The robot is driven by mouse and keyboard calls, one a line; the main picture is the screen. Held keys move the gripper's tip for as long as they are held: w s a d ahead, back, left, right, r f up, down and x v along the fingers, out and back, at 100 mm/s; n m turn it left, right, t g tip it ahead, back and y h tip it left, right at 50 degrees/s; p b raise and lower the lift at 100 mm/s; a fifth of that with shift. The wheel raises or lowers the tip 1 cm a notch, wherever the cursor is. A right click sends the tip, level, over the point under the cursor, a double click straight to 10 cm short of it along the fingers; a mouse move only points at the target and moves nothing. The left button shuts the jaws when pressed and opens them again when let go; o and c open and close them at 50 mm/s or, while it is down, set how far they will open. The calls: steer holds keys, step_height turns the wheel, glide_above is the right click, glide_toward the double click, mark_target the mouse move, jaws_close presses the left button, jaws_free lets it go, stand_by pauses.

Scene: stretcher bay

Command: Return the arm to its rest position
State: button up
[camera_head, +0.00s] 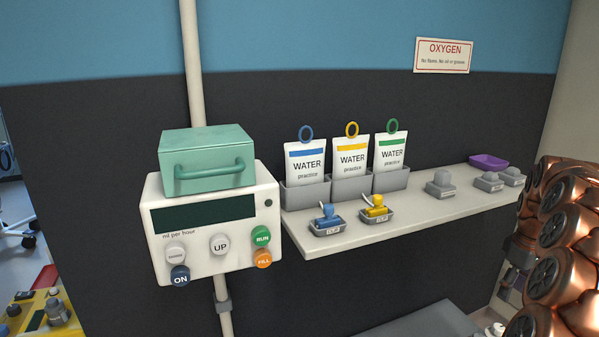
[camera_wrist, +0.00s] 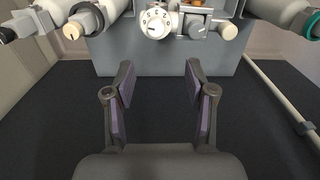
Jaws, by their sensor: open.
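My gripper (camera_wrist: 158,75) shows in the wrist view with its two fingers spread apart. Nothing is between the fingers. Beyond them are dark floor and a grey panel (camera_wrist: 160,62) with a white numbered dial (camera_wrist: 156,24) and knobs. My copper-coloured arm (camera_head: 565,240) fills the right edge of the head view, folded in several joints near the shelf's right end. The gripper itself does not show in the head view.
A white pump (camera_head: 210,218) with a green handled box on top hangs on a pole at left. A shelf (camera_head: 420,222) carries several WATER pouches, blue and yellow clips and a purple tray (camera_head: 488,162). Cylinders (camera_wrist: 98,18) flank the dial. A pale pole (camera_wrist: 275,90) stands at right.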

steer(key=s+a+r+p, duration=0.3)
steer(key=s+a+r, duration=0.15)
steer(key=a, duration=0.75)
steer(key=s+a+r+p, duration=0.25)
steer(key=a+r, duration=0.35)
steer(key=a, duration=0.7)
steer(key=s+a+m+p, duration=0.1)
steer(key=s+a, duration=0.3)
steer(key=s, duration=0.4)
steer(key=s+a+m+g+p, duration=0.1)
steer(key=s+a+p, duration=0.1)
steer(key=s, duration=0.6)
steer(key=s+a+m+p, duration=0.1)
steer(key=s+a+p, duration=0.1)
steer(key=s+a, duration=0.3)
steer(key=shift+s+a+m+g+p, duration=0.3)
steer(key=shift+s+m+g, duration=0.1)
steer(key=shift+s, duration=1)
